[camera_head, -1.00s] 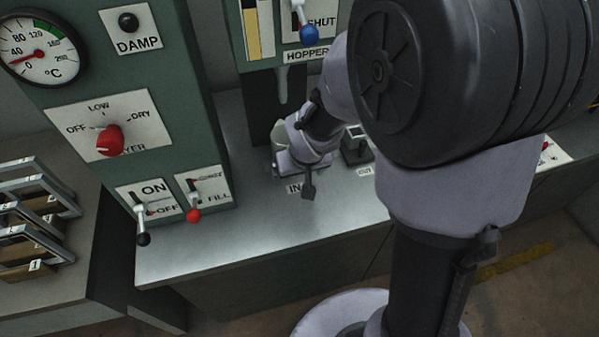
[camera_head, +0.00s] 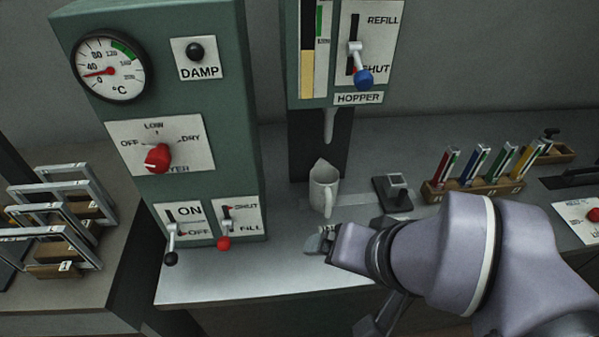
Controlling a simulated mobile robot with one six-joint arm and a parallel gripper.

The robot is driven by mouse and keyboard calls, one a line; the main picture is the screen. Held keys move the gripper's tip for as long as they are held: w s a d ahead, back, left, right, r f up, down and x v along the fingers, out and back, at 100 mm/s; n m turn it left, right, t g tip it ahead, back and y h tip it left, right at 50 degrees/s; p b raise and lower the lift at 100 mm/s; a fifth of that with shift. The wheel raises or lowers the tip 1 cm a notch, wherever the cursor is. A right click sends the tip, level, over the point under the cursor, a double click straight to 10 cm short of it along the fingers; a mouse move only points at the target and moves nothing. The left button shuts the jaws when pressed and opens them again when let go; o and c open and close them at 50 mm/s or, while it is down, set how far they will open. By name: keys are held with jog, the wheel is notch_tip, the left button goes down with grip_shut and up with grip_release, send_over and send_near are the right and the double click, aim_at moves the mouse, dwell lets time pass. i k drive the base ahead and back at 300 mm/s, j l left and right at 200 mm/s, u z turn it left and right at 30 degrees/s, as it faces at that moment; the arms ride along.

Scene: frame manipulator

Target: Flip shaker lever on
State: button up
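A lever with a black ball (camera_head: 171,258) sits on the ON/OFF plate (camera_head: 182,226) low on the green cabinet at left. Its ball hangs down at the OFF end. No label reading "shaker" is legible. My gripper (camera_head: 318,241) is over the front part of the bench, to the right of the cabinet and well apart from the lever. Its fingers are small and partly turned away, so their opening is unclear. Nothing clearly shows between them.
A red-ball SHUT/FILL lever (camera_head: 224,243) stands close to the right of the black one. A pale jug (camera_head: 323,188) stands below the hopper spout, just behind my gripper. A wooden rack (camera_head: 474,190) holds coloured tubes at right. Bare bench lies between cabinet and gripper.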

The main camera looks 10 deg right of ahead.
aim_at(171, 258)
jog(key=u, duration=1.5)
